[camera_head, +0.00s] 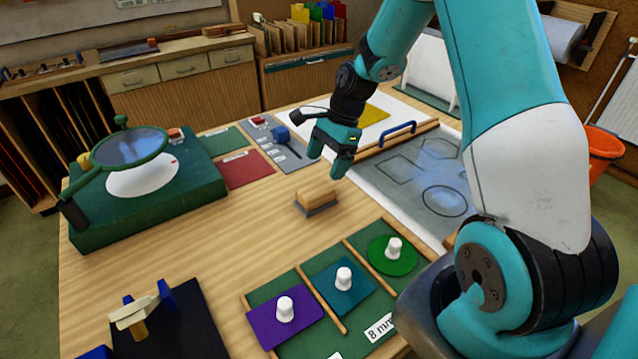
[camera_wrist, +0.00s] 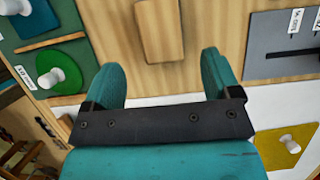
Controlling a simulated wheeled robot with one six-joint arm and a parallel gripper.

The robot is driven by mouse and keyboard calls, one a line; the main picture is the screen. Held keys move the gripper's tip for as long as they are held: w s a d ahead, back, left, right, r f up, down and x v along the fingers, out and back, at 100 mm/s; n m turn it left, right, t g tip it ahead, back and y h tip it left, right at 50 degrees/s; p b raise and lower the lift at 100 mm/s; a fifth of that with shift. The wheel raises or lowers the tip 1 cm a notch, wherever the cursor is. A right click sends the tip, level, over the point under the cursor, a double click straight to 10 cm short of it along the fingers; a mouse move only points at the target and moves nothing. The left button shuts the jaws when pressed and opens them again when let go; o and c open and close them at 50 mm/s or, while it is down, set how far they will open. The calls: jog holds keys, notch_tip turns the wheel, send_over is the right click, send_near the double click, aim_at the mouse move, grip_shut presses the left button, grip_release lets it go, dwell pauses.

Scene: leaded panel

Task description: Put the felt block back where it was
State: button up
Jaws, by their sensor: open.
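The felt block (camera_head: 317,194) has a tan wooden top and a dark base. It lies on the bare wooden table between the red mat and the row of glass pieces. It also shows in the wrist view (camera_wrist: 159,30), beyond the fingertips and roughly in line with the gap between them. My gripper (camera_head: 328,164) is open and empty, above and a little behind the block, with its fingers pointing down; it also shows in the wrist view (camera_wrist: 161,70). The grey tool board (camera_head: 282,158) lies behind the block, holding a blue-headed tool and a red item.
A green rack (camera_head: 282,346) with purple, teal and green knobbed pieces is in front. A magnifier on a green base (camera_head: 160,215) stands left. A drawing sheet (camera_head: 425,180) and blue-handled bar (camera_head: 398,133) are right. Bare table surrounds the block.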

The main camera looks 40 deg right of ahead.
jog(key=s+a+r+n, duration=0.7)
jog(key=a+r+n, duration=0.4)
jog(key=a+r, duration=0.1)
jog(key=s+a+r+n, duration=0.2)
jog(key=s+a+n, duration=0.2)
jog(key=s+n, duration=0.3)
jog(key=s+a+r+n, duration=0.2)
jog(key=s+a+n, duration=0.2)
jog(key=s+n, duration=0.3)
jog(key=s, duration=0.2)
jog(key=shift+s+a+r, duration=0.2)
jog(key=shift+s+r, duration=0.05)
jog(key=shift+s, duration=0.15)
